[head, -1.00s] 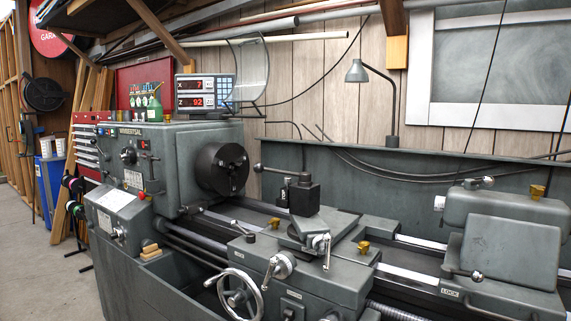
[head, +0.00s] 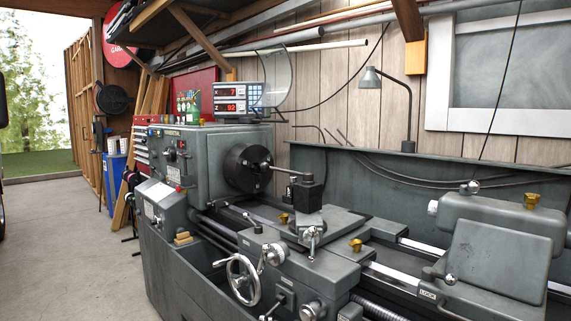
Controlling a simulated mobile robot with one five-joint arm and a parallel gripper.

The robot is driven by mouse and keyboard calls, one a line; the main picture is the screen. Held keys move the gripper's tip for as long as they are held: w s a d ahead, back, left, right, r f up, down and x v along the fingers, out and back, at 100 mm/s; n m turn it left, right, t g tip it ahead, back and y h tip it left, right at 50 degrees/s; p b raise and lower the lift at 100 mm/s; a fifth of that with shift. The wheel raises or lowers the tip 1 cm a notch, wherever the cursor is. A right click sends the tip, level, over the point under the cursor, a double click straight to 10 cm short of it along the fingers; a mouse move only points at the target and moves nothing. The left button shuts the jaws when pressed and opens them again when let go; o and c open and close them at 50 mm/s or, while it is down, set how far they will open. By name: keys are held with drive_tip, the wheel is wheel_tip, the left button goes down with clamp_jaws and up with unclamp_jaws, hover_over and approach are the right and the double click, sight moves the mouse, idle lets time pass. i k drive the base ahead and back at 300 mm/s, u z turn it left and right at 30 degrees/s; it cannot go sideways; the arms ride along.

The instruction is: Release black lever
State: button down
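My gripper is not in the head view. A grey lathe (head: 300,262) fills the middle and right. Several handles on it could be the black lever, and I cannot tell which one is meant. A short lever with a dark knob (head: 250,220) stands on the carriage. The tailstock lever (head: 448,279) at the right ends in a shiny ball. A small lever sits low on the carriage front near the bottom edge. Nothing visible is holding any of them.
A silver handwheel (head: 243,280) juts out at the carriage front. The dark chuck (head: 248,169) is at the headstock. Bare concrete floor (head: 60,235) lies free to the left, with an opening to grass and trees beyond. A blue bin (head: 116,172) stands behind the lathe's left end.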

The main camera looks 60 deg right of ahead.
sight(308, 177)
drive_tip(key=z, duration=5.7)
drive_tip(key=k, duration=0.95)
drive_tip(key=u, duration=5.75)
